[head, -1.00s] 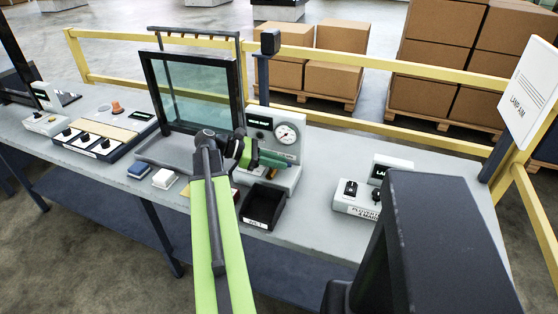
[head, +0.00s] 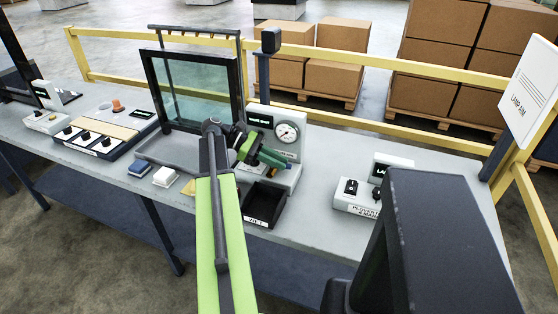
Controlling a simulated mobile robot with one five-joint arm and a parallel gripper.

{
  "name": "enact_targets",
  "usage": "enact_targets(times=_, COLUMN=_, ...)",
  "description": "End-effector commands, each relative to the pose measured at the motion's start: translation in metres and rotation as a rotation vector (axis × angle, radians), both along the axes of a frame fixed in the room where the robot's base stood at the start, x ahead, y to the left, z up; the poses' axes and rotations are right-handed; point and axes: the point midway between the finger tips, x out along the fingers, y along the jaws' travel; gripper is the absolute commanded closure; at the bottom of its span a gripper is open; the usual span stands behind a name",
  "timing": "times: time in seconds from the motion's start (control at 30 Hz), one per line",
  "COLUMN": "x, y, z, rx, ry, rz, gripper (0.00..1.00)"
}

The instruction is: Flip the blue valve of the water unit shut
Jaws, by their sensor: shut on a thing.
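The water unit (head: 291,152) is a pale grey box with a round dial and a small dark display, standing on the bench right of the framed glass panel. My gripper (head: 284,163) is in front of the unit's lower part, with its fingers at the unit's front. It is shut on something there. My arm and gripper cover that spot, so the blue valve is largely hidden and its angle cannot be told.
A black open bin (head: 264,205) sits just below my gripper on the bench (head: 315,220). A blue block (head: 140,168) and a white block (head: 165,176) lie to the left. A grey switch box (head: 358,195) stands to the right. Yellow rails (head: 390,62) run behind.

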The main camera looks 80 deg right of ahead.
Motion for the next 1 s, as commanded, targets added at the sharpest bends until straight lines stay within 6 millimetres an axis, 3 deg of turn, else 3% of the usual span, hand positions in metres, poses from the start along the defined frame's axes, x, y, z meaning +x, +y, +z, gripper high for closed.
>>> enact_targets(times=0.07, x=0.001, y=-0.001, z=0.0, rx=-0.002, ry=-0.001, rz=0.004, gripper=1.0)
enact_targets(times=0.1, x=0.001, y=-0.001, z=0.0, rx=-0.002, ry=-0.001, rz=0.004, gripper=0.78)
enact_targets(times=0.23, x=0.001, y=-0.001, z=0.0, rx=-0.001, ry=-0.001, rz=0.003, gripper=0.61)
enact_targets(times=0.57, x=0.0, y=0.0, z=0.003, rx=0.0, ry=0.0, rz=0.001, gripper=0.6)
enact_targets(times=0.67, x=0.0, y=0.0, z=0.016, rx=0.0, ry=0.0, rz=0.001, gripper=0.6)
enact_targets(times=0.83, x=-0.001, y=-0.001, z=0.056, rx=-0.001, ry=-0.001, rz=0.002, gripper=0.6)
enact_targets(times=1.0, x=-0.045, y=0.021, z=0.076, rx=0.0, ry=-0.001, rz=0.0, gripper=0.6)
